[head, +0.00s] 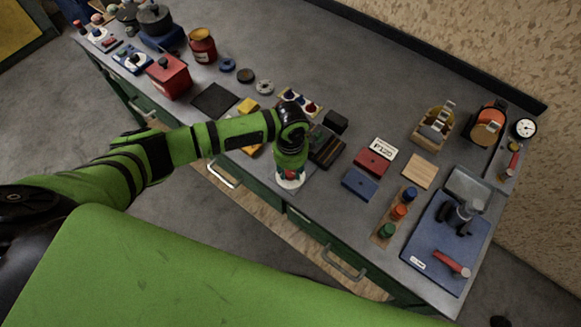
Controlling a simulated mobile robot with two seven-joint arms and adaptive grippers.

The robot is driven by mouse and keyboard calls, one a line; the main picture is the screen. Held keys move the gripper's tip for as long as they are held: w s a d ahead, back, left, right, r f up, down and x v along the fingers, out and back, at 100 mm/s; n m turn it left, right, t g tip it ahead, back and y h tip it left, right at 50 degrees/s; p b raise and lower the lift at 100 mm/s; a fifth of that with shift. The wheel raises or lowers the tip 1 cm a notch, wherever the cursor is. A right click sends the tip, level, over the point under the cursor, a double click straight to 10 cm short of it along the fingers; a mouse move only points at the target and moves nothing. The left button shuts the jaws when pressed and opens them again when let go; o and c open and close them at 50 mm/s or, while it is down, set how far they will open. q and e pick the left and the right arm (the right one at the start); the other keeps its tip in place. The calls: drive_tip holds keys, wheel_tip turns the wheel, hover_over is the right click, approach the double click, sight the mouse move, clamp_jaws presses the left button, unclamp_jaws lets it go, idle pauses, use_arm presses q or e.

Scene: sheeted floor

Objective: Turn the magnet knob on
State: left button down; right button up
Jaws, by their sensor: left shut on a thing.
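My left arm reaches in from the left over the bench. Its gripper (290,170) points down at the front edge of the bench and is shut on a small red piece. A pale round base (289,183) shows beneath the fingers. The gripper hides most of this piece, so I cannot tell for certain that it is the magnet knob or which way it is turned. My right gripper is not in view.
A blue block (360,184), a dark red box (371,162) and a wooden strip with coloured knobs (387,231) lie right of the gripper. A blue plate (425,255) carries a dark stand. A black pad (213,100) and red box (169,78) lie left.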

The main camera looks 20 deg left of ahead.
sight(290, 172)
use_arm(q)
drive_tip(key=c, duration=0.9)
unclamp_jaws()
wheel_tip(290, 172, up, 12)
drive_tip(key=shift+s+f, duration=0.1)
